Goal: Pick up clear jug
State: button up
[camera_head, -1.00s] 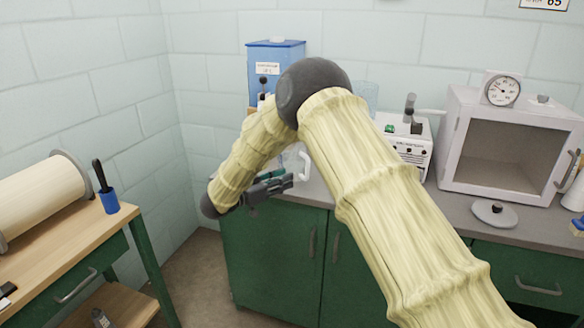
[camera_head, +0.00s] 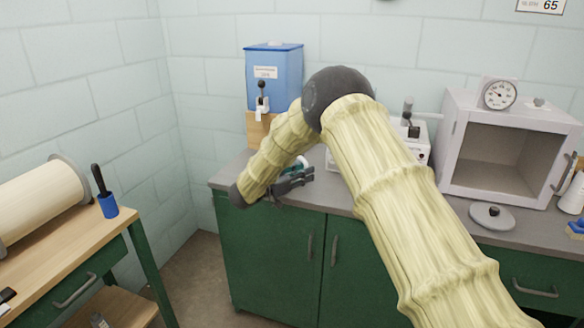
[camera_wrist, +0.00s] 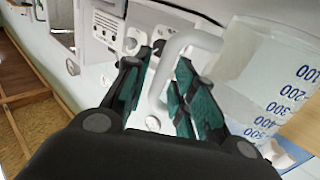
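The clear jug (camera_wrist: 262,70) shows in the wrist view at the right, see-through with blue volume marks. Its pale handle (camera_wrist: 200,40) runs down between the two fingers of my gripper (camera_wrist: 160,70). The fingers have dark green pads and stand apart, with a visible gap to the handle. In the head view my gripper (camera_head: 298,178) is at the front edge of the counter. The jug is hidden behind my arm there.
A blue dispenser (camera_head: 273,78) with a tap stands on a wooden block (camera_head: 262,130) at the counter's back left. A white device (camera_head: 415,150) and an open-fronted oven (camera_head: 495,155) stand right. A round grey lid (camera_head: 492,217) lies on the grey counter (camera_head: 235,172).

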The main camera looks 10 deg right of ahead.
jog(key=shift+w+d, duration=0.2)
jog(key=shift+d, duration=0.35)
grip_shut()
jog(key=shift+s, duration=0.1)
jog(key=shift+r, duration=0.2)
